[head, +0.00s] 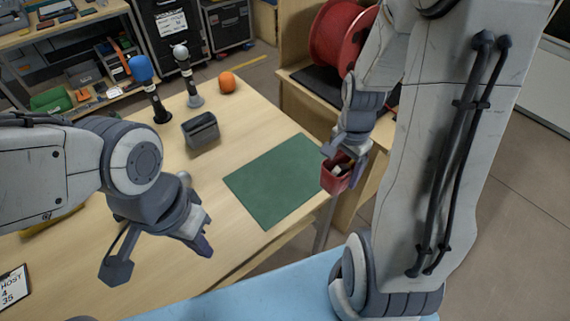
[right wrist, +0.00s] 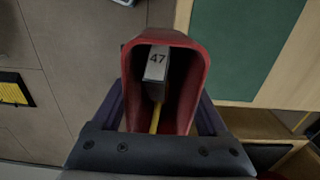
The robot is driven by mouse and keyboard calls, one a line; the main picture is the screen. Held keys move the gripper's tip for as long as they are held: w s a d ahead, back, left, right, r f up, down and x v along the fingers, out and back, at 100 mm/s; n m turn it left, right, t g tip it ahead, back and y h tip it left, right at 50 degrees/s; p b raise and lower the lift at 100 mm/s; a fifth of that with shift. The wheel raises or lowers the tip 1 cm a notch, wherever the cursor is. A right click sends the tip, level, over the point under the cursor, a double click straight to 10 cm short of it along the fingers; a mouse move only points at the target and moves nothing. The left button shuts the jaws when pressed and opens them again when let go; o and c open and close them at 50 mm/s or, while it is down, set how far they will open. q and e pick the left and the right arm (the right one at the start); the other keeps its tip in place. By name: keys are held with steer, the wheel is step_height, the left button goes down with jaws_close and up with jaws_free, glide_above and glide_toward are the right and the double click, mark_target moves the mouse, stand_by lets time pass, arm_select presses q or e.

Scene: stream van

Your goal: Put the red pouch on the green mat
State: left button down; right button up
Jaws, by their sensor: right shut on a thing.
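The red pouch (head: 334,178) is an open-topped holder, held by my right gripper (head: 343,156) just past the right edge of the green mat (head: 270,182) in the head view. In the right wrist view the pouch (right wrist: 190,75) sits between the two fingers of my right gripper (right wrist: 165,120). A grey piece marked 47 (right wrist: 156,65) and a yellow strip show inside it. The green mat also shows in the right wrist view (right wrist: 235,45) at upper right. It lies flat and bare on the table. My left gripper (head: 160,260) is over the front left of the table, its fingers apart and empty.
On the table (head: 225,115) stand a blue-topped microphone (head: 147,88), a grey-topped microphone (head: 187,75), an orange ball (head: 227,82) and a dark grey box (head: 200,131). A red cable reel (head: 340,38) stands on a cabinet behind. Floor shows at the right.

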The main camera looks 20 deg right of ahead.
steer(key=w+a+f, duration=0.4)
steer(key=w+a, duration=0.1)
steer(key=w+a+f+p, duration=0.1)
steer(key=w+a+f, duration=0.1)
steer(key=w, duration=0.1)
steer(key=shift+w+a+f, duration=0.15)
steer(key=shift+f, duration=0.2)
step_height(320, 180, down, 4)
steer(key=shift+r, duration=0.1)
